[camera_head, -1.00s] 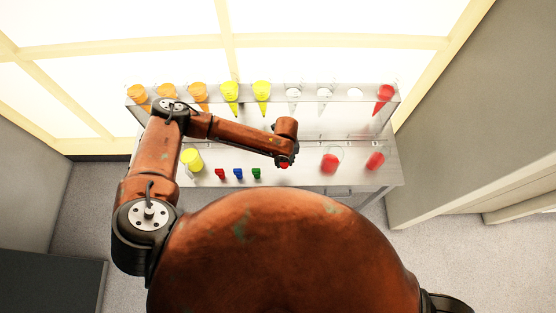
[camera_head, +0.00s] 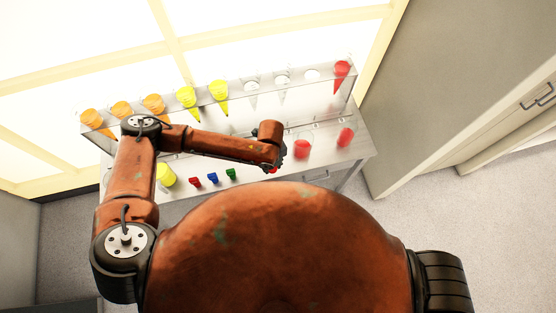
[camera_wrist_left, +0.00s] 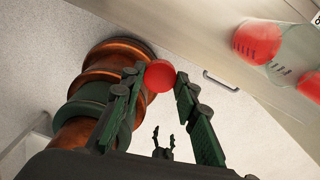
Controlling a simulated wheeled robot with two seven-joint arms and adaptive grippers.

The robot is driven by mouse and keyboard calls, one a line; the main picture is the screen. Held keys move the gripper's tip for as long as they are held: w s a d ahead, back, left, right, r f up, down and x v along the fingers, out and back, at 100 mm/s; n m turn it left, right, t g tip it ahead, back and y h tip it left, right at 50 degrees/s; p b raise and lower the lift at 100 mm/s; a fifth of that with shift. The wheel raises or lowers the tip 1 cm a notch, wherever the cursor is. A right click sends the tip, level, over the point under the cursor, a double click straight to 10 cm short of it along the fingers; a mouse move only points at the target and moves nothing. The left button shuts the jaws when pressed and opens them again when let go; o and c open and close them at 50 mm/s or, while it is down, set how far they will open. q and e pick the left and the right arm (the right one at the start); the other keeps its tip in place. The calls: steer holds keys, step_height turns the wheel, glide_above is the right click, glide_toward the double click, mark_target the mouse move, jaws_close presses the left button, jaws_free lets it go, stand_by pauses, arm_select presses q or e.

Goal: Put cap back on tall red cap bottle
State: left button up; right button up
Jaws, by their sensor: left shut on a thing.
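My left gripper (camera_wrist_left: 161,75) is shut on a round red cap (camera_wrist_left: 159,77), held between its two fingertips in the left wrist view. In the head view the left gripper (camera_head: 274,164) is at the front edge of the shelf unit, with a little red (camera_head: 272,170) showing below it. Two clear containers with red contents, one (camera_head: 302,149) just right of the gripper and another (camera_head: 345,138) farther right, stand on the lower surface. They also show at the upper right of the wrist view (camera_wrist_left: 258,42). I cannot tell which is the tall red cap bottle.
The upper rack (camera_head: 136,88) holds a row of orange, yellow, clear and red conical tubes. A yellow container (camera_head: 165,175) and small red (camera_head: 195,182), blue (camera_head: 212,178) and green (camera_head: 231,174) items sit lower left.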

arm_select(q)
steer(key=w+a+r+n+b, duration=0.3)
steer(key=w+a+r+n, duration=0.2)
steer(key=n, duration=1)
steer(key=w+a+r+n+b, duration=0.3)
steer(key=w+a+r+n, duration=0.2)
steer(key=a+r+n, duration=0.7)
step_height(320, 180, up, 2)
steer(key=n, duration=0.3)
steer(key=shift+a+n, duration=0.2)
steer(key=shift+n, duration=0.1)
arm_select(e)
step_height(320, 180, down, 6)
steer(key=shift+s+f, duration=0.15)
steer(key=shift+s, duration=0.2)
arm_select(q)
steer(key=shift+r, duration=0.1)
arm_select(e)
steer(key=shift+c, duration=0.5)
